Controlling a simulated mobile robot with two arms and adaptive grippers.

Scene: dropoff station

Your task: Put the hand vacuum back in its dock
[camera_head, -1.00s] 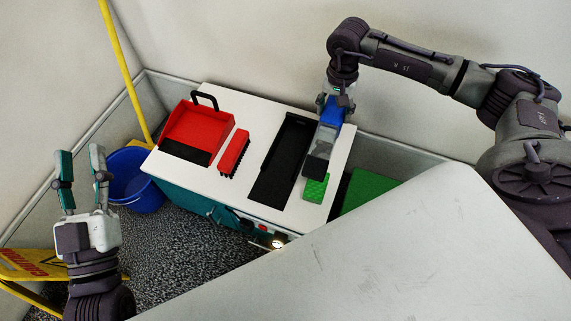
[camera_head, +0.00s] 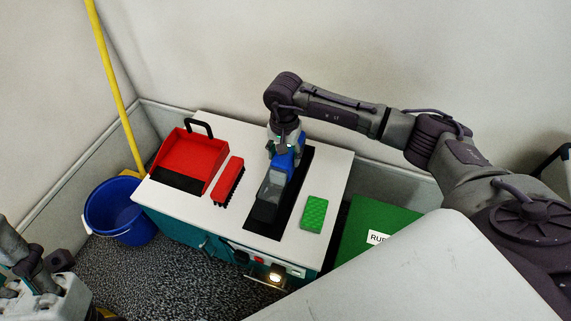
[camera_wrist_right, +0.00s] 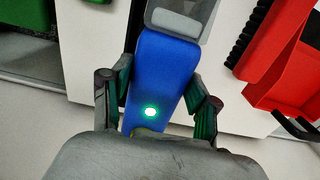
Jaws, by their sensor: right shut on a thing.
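The hand vacuum (camera_head: 284,163) has a blue body and a clear grey and black nozzle. My right gripper (camera_head: 285,146) is shut on its blue body; in the right wrist view the fingers (camera_wrist_right: 158,100) lie on both sides of it, and a green light glows on it. The black dock (camera_head: 297,192) is a long recess in the white cabinet top. The vacuum is over the dock, roughly in line with it, nozzle toward the front. I cannot tell whether it touches the dock. My left gripper (camera_head: 40,270) is partly cut off at the lower left; its jaw opening is unclear.
On the white cabinet top (camera_head: 230,140), a red dustpan (camera_head: 195,155) and red brush (camera_head: 229,181) stand left of the dock, and a green sponge (camera_head: 314,214) lies right of it. A blue bucket (camera_head: 118,210) is at left, a green bin (camera_head: 362,225) at right.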

